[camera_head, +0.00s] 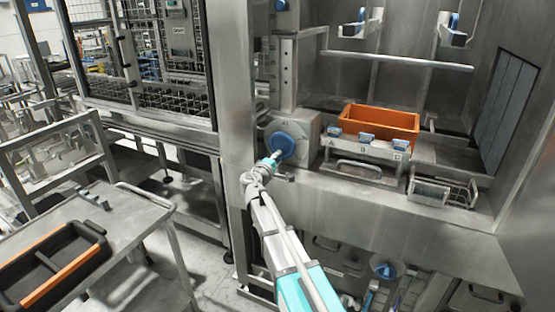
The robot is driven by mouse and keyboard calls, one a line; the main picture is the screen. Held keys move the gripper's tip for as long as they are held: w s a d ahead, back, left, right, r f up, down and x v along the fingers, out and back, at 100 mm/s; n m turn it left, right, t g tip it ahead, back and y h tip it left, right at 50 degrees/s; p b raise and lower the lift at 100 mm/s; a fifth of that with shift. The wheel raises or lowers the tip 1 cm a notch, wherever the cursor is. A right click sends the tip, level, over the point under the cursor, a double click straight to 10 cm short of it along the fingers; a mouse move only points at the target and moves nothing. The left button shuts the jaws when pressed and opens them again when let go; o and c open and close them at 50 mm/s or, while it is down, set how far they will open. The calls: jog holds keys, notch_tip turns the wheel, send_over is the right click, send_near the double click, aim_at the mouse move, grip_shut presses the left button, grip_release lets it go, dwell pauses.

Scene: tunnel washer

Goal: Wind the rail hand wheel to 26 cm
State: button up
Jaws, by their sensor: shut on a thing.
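The rail hand wheel (288,141) is a blue disc on a grey block at the left of the washer bay. My arm reaches up to it from the bottom of the picture. My gripper (274,157) is at the lower left of the wheel's face and is shut on the wheel; the fingers are small here, and the exact part they hold is hard to make out. A vertical strip with marks (263,62) runs up the post above the wheel. Its figures are too small to read.
An orange crate (400,120) stands in the bay, right of the wheel, behind a panel with blue-topped parts marked by letters. A wire basket (441,190) sits farther right. A horizontal bar (398,60) crosses above. A trolley with a black-and-orange tray (88,232) stands left.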

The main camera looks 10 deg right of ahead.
jog(key=shift+w+a, duration=0.2)
jog(key=shift+w+a, duration=0.25)
jog(key=shift+a, duration=0.1)
jog(key=shift+o, duration=0.2)
jog(key=shift+w+r+p, duration=0.1)
jog(key=shift+r+p, duration=0.15)
jog(key=shift+p, duration=0.15)
dwell(0.5)
jog(key=shift+o, duration=0.2)
jog(key=shift+s+d, duration=0.25)
jog(key=shift+d, duration=0.05)
dwell(0.7)
jog(key=shift+w+a, duration=0.2)
jog(key=shift+a, duration=0.15)
dwell(0.3)
jog(key=shift+a, duration=0.1)
jog(key=shift+c, duration=0.2)
jog(key=shift+s, duration=0.1)
jog(key=shift+c, duration=0.2)
